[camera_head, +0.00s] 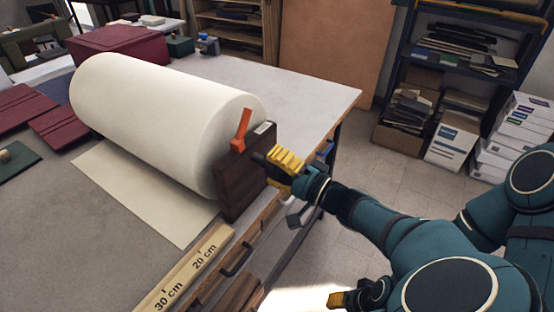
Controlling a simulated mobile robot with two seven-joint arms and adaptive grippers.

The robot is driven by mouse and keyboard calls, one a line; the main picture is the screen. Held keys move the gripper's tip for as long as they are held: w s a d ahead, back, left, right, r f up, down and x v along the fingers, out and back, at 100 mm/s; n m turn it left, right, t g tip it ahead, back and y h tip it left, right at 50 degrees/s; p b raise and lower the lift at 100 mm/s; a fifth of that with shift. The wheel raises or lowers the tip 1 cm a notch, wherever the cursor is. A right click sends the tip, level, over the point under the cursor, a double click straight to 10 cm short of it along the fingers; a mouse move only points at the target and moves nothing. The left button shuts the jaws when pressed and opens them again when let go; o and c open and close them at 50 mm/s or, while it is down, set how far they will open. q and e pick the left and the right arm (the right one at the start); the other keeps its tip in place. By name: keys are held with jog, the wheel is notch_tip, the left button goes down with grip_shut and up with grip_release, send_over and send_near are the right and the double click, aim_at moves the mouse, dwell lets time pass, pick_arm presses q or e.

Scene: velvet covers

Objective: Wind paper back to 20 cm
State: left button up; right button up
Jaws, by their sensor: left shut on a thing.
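A large cream paper roll (150,115) lies across the table, with a dark wooden end bracket (242,185) at its right end. A loose paper sheet (140,190) runs from under it. An orange lever (241,130) stands tilted on the bracket. My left gripper (283,165), with yellow fingers, is shut on a dark crank handle (260,158) beside the bracket. My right gripper (345,298) shows partly at the bottom edge, low and away from the table; its opening is unclear.
Maroon covers (62,126) and a green board (18,165) lie at the left. A maroon box (125,42) sits behind the roll. Drawers with dark handles (238,260) line the table's front. Shelves and white boxes (515,125) stand at right; the floor between is clear.

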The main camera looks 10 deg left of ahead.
pick_arm(q)
jog(key=shift+f+n, duration=0.1)
jog(key=shift+n, duration=0.5)
jog(key=o, duration=1.4)
jog(key=v, duration=0.7)
jog(key=shift+s+d, duration=0.1)
jog(key=shift+d, duration=0.1)
